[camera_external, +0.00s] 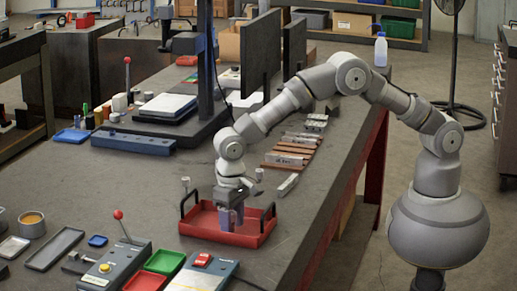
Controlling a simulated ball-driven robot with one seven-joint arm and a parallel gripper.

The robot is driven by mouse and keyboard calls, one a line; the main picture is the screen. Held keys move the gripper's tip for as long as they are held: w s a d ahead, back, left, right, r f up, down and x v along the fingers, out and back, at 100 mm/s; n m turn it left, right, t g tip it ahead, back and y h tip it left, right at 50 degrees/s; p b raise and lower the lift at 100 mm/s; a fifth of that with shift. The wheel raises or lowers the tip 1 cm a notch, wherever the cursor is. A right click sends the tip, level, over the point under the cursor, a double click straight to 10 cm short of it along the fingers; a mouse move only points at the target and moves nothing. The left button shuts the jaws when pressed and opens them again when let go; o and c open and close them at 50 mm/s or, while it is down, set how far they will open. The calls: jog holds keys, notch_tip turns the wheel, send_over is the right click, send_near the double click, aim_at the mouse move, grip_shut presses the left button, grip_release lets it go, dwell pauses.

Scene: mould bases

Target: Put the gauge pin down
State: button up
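My gripper (231,222) points down into a red tray (205,231) with black handles near the table's front right edge. Its bluish-grey fingertips are low inside the tray, at or just above its floor. The view is too small to tell whether the fingers are apart or closed. I cannot make out the gauge pin with certainty; anything between the fingers is hidden or too small to see.
Metal blocks on brown strips (288,158) lie behind the tray. A control box with a red-knobbed lever (118,262), a green tray (165,262) and a red-buttoned box (203,270) stand in front. Bare tabletop lies left of the tray.

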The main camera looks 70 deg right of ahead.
notch_tip(320, 180, up, 12)
jog(key=p, duration=0.3)
jog(key=w+d+r+t+y, duration=0.1)
jog(key=w+d+r+t, duration=0.15)
jog(key=d+r, duration=0.65)
jog(key=w+d+r+n+t+y, duration=0.1)
jog(key=d+r+t, duration=0.25)
jog(key=r, duration=0.95)
jog(key=w+d+r+t, duration=0.1)
jog(key=d+r+t, duration=0.1)
jog(key=d+r, duration=0.7)
jog(key=s+d+r+t, duration=0.2)
jog(key=s+d+r, duration=0.2)
jog(key=r, duration=0.3)
jog(key=s+d+r+n+t+h, duration=0.1)
jog(key=s+d+r+t, duration=0.2)
jog(key=s+d+r, duration=0.2)
jog(key=s+d+r+t+h, duration=0.1)
jog(key=s+d+r, duration=0.3)
jog(key=r, duration=0.7)
jog(key=shift+s+d+n+t, duration=0.15)
jog(key=shift+s+n+t, duration=0.2)
jog(key=shift+t, duration=0.35)
